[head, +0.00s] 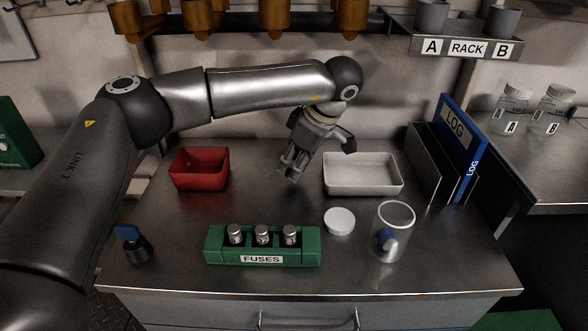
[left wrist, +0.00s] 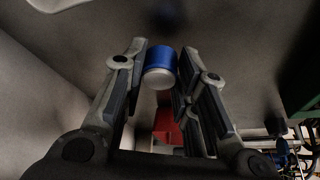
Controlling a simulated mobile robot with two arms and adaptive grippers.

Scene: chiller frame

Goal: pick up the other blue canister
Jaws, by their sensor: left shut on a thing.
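My left gripper (head: 290,170) hangs above the back of the steel counter, between the red bin and the white tray. In the left wrist view, its fingers (left wrist: 160,85) are shut on a blue canister (left wrist: 161,62) with a pale end. In the head view that canister is hidden. Another blue canister (head: 384,236) with a pale end lies tilted inside a clear open jar (head: 397,217) at the front right. My right gripper is not in view.
The red bin (head: 200,182) looks empty, as does the white tray (head: 363,188). A white lid (head: 339,221) lies by the jar. A green fuse block (head: 262,259) holds three fuses. A blue-topped item (head: 131,243) stands front left, a blue log binder (head: 459,150) at right.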

